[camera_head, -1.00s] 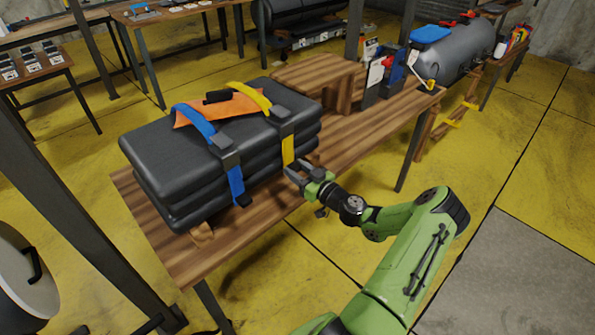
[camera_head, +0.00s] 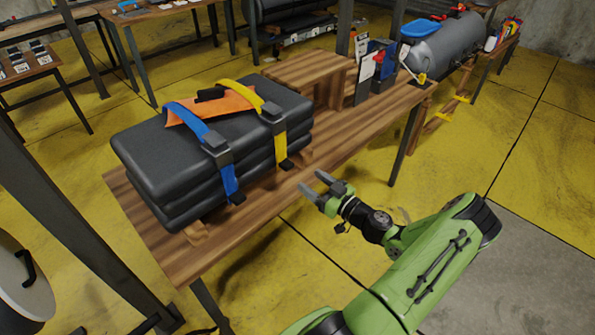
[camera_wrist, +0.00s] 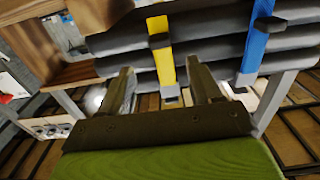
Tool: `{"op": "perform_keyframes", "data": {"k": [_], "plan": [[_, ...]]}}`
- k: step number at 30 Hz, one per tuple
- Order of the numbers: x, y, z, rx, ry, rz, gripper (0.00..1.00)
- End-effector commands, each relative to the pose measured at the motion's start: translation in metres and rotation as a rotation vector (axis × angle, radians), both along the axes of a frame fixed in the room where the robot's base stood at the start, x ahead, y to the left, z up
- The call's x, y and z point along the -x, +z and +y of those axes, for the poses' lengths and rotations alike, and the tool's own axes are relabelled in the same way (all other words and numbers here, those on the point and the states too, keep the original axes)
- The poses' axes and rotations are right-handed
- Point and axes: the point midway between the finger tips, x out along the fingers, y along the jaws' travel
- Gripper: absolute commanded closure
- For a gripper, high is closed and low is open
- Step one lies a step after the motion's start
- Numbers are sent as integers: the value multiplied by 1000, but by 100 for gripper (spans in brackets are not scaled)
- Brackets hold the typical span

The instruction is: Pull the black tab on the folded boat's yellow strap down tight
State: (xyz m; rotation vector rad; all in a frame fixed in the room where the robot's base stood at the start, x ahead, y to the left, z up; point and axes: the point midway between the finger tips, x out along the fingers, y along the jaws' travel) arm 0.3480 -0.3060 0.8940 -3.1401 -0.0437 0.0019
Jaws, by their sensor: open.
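The folded boat (camera_head: 160,160) is a stack of dark grey slabs on a wooden table. Its yellow strap (camera_head: 279,145) runs over the top, through a dark buckle (camera_head: 272,111), and hangs down the front side. The black tab (camera_head: 286,164) is at the strap's lower end, near the table top. My gripper (camera_head: 312,183) is open and empty, in front of and to the right of the tab, apart from it. In the wrist view, the yellow strap (camera_wrist: 162,62) hangs between the two fingers, beyond them, with its tab (camera_wrist: 170,91) low down.
A blue strap (camera_head: 229,178) with its own black tab (camera_head: 238,198) hangs to the left. An orange piece (camera_head: 210,107) lies on top of the boat. A wooden block (camera_head: 310,70) stands behind it. The table front (camera_head: 345,135) to the right is clear.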

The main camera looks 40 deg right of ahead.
Motion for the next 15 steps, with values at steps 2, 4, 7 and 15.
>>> {"op": "perform_keyframes", "data": {"k": [2, 4, 7, 15], "plan": [[23, 0, -2, -1, -5, 2, 36], [39, 0, -2, -1, -4, 2, 36], [55, 0, -2, 1, -3, 2, 36], [64, 0, -2, 1, 0, 1, 36]]}}
